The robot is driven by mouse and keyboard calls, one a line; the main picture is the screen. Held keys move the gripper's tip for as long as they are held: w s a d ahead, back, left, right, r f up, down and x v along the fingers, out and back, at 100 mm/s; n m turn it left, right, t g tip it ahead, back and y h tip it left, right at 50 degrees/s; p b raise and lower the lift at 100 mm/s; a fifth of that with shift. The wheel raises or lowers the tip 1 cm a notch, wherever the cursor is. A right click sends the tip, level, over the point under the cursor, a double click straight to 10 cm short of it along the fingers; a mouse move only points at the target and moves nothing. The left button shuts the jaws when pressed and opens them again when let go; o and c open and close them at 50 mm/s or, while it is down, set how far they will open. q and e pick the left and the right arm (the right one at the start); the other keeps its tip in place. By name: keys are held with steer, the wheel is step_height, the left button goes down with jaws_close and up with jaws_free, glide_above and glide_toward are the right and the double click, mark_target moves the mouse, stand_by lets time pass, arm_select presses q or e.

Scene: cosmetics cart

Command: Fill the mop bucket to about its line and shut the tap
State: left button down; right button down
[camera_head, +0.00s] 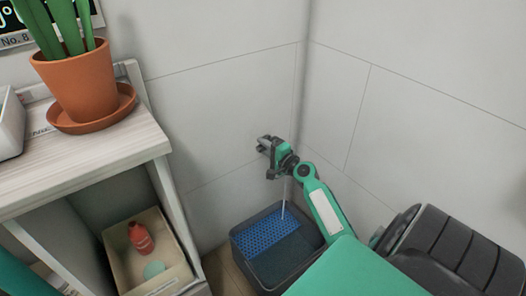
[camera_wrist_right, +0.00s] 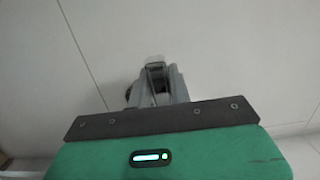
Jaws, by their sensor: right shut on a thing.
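The dark grey mop bucket (camera_head: 238,247) stands on the floor in the corner, with a blue perforated insert (camera_head: 272,238) on one side. A thin pale stream (camera_head: 283,207) falls into it from above. My right gripper (camera_head: 268,157) is at the wall above the bucket, shut on the tap. The tap is mostly hidden by the gripper in the head view; in the right wrist view a small grey part of the tap (camera_wrist_right: 152,64) shows beyond the fingers (camera_wrist_right: 158,84). The bucket's fill line and water level cannot be made out. My left gripper is not in view.
A pale wooden cabinet (camera_head: 110,160) stands on the left, with a potted plant (camera_head: 80,85) in a saucer on top. A box (camera_head: 118,245) with a red bottle (camera_head: 140,238) sits inside its lower opening. Tiled walls close the corner behind the tap.

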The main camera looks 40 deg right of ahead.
steer(key=shift+s+n+y+b, duration=0.3)
steer(key=shift+n+y+b, duration=0.3)
steer(key=shift+y+b, duration=0.4)
steer(key=c, duration=1.3)
jaws_free()
steer(key=s, duration=0.4)
steer(key=s+d+p, duration=0.1)
steer(key=s, duration=0.8)
steer(key=shift+s+d+p, duration=0.3)
steer(key=shift+s+p, duration=0.05)
steer(key=shift+s, duration=0.05)
steer(key=shift+c, duration=0.3)
